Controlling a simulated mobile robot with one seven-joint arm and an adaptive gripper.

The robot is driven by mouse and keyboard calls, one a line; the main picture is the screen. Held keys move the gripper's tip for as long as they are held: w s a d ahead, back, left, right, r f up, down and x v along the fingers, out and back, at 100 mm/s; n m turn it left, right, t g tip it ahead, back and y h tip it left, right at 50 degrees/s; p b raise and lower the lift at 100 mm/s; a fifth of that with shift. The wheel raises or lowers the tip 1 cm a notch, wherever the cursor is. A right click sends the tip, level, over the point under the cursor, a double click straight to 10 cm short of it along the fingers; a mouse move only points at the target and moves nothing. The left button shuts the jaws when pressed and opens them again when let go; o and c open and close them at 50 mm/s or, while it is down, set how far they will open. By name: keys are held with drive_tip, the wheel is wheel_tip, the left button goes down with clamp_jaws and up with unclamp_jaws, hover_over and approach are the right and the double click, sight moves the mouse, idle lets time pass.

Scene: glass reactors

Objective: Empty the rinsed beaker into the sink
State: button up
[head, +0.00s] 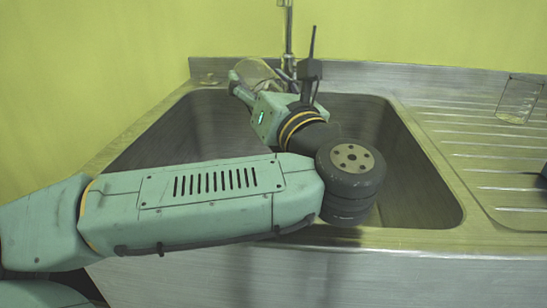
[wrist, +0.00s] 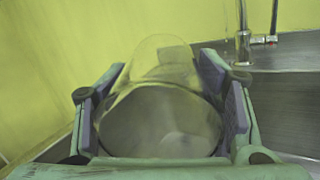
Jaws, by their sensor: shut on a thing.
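A clear glass beaker (wrist: 158,120) is held between the two fingers of my gripper (wrist: 163,68) in the wrist view. The fingers press on it from both sides, and one round end faces the camera. In the head view the beaker (head: 259,72) shows partly behind my gripper (head: 244,82), over the back left of the steel sink (head: 165,128). It looks tilted there. I cannot tell whether liquid is inside it. My arm hides the middle of the sink basin.
The tap (head: 289,40) rises at the back of the sink, close to my wrist; it also shows in the wrist view (wrist: 243,45). A second clear glass vessel (head: 519,98) stands on the ribbed drainboard (head: 465,135) at right. A yellow-green wall is close behind.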

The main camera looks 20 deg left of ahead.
sight(263, 69)
drive_tip(key=shift+s+d+r+t+y+b, duration=0.15)
drive_tip(key=shift+r+t+y+b, duration=0.15)
drive_tip(key=shift+r, duration=0.55)
drive_tip(key=shift+s+d+r+t+y+b, duration=0.1)
drive_tip(key=shift+r+t+y+b, duration=0.15)
drive_tip(key=shift+r, duration=0.6)
